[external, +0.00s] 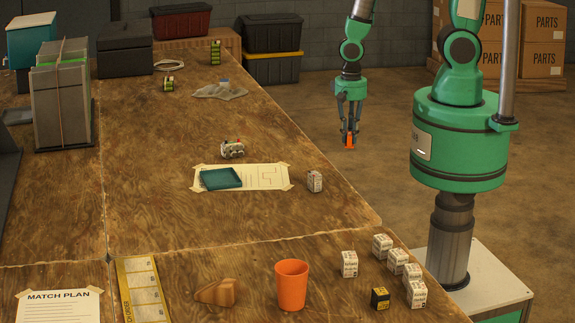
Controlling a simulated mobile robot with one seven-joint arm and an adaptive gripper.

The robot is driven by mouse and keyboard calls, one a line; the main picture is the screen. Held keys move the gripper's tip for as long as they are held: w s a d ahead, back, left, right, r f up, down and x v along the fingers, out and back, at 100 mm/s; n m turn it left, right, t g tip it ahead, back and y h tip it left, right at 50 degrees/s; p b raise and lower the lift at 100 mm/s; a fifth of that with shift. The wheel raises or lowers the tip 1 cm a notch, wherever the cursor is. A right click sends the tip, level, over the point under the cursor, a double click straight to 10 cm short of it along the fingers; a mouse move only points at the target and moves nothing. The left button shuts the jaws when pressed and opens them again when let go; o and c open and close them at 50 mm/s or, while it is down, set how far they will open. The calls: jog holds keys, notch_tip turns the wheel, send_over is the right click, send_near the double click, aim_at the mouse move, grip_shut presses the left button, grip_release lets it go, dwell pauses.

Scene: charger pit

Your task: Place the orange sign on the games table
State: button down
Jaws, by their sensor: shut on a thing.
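My gripper (350,128) points down over the floor, to the right of the large wooden table's long edge. It is shut on a small orange thing (350,143), which appears to be the orange sign; the fingers hide part of it and its face cannot be read. It hangs clear of the table. The wooden table (150,215) fills the left and front of the view. I cannot tell from this view whether it is the games table.
An orange cup (291,285), a wooden wedge (217,292) and several small white boxes (349,264) stand at the table's front. Bins (272,68) and cartons (545,60) stand behind. Bare wood lies around the sheet.

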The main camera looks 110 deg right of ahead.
aim_at(349, 132)
notch_tip(349, 132, up, 6)
jog(key=shift+r, duration=0.15)
jog(key=shift+w+r, duration=0.15)
jog(key=shift+r, duration=0.1)
jog(key=shift+w+a, duration=0.15)
jog(key=shift+w, duration=0.2)
jog(key=w+a+r+n, duration=0.1)
jog(key=w+a+n, duration=0.2)
jog(key=w+a, duration=0.65)
jog(key=w+a+r+n, duration=0.15)
jog(key=w+a, duration=0.45)
jog(key=w, duration=0.6)
jog(key=w+a+n, duration=0.2)
jog(key=w+a, duration=0.3)
jog(key=a, duration=0.6)
jog(key=w+a+n, duration=0.2)
jog(key=w+a, duration=0.2)
jog(key=a, duration=0.7)
jog(key=s+a+f+n, duration=0.1)
jog(key=a+n, duration=0.1)
jog(key=a, duration=1.3)
jog(key=s+a+f+n, duration=0.2)
jog(key=a+n, duration=0.1)
jog(key=a, duration=1.2)
jog(key=shift+m, duration=0.25)
jog(key=shift+w+f, duration=0.2)
jog(key=shift+f, duration=2.15)
